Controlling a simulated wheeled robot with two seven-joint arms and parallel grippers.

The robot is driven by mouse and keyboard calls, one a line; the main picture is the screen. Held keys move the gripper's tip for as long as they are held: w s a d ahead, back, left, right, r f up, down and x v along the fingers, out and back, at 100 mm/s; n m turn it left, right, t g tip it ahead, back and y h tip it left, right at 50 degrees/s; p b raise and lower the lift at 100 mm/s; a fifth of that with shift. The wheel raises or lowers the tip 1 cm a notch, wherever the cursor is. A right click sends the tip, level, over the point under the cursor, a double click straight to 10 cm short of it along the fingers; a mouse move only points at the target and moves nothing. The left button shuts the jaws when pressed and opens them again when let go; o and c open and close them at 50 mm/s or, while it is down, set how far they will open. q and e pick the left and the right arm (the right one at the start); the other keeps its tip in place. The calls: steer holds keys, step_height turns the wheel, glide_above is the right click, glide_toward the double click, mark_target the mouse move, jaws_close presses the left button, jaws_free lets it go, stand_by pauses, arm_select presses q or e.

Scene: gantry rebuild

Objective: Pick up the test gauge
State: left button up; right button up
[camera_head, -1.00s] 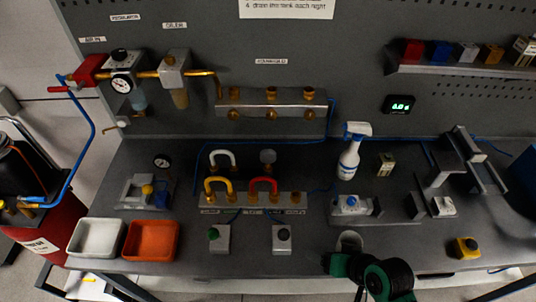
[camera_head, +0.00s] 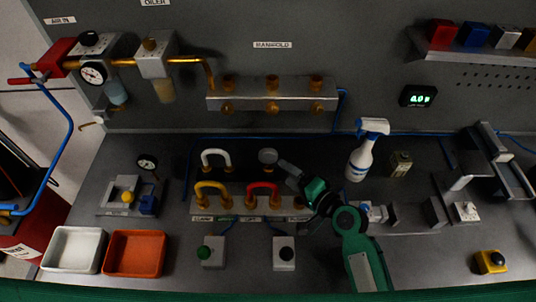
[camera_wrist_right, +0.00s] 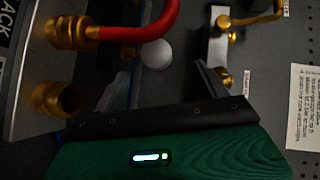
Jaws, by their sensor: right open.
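A grey round disc on a short stem, which looks like a gauge (camera_head: 268,156), stands behind the block with the coloured hoses; its face cannot be read. In the right wrist view the pale disc (camera_wrist_right: 156,54) lies ahead, between the finger directions. A second small gauge with a dark face and pale rim (camera_head: 147,163) stands at the left fixture. I cannot tell by label which is the test gauge. My right gripper (camera_head: 288,170) is open and empty, just right of the grey disc, apart from it. Its fingers (camera_wrist_right: 160,82) show spread in the wrist view. My left gripper is not in view.
The hose block (camera_head: 234,207) carries white, yellow and red loops close to the right gripper. A spray bottle (camera_head: 367,150) stands to the right. A white tray (camera_head: 73,270) and orange tray (camera_head: 137,274) sit at front left. The wall manifold (camera_head: 255,99) is behind.

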mark_target(269, 159)
steer(key=p+x, duration=0.1)
steer(key=x, duration=0.2)
steer(key=shift+w+a+f, duration=0.1)
steer(key=shift+w+a, duration=0.05)
steer(key=shift+w, duration=0.25)
steer(key=x, duration=0.1)
steer(key=p+x, duration=0.1)
steer(key=x, duration=0.1)
steer(key=shift+w+f, duration=0.15)
steer(key=shift+f, duration=0.15)
steer(key=shift+w+a+f+p, duration=0.15)
steer(key=shift+w+a+p, duration=0.05)
steer(key=shift+p, duration=0.1)
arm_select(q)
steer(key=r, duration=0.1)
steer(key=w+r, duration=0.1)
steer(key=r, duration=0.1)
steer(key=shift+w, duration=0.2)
arm_select(e)
steer(key=c, duration=1.2)
steer(key=shift+o, duration=0.2)
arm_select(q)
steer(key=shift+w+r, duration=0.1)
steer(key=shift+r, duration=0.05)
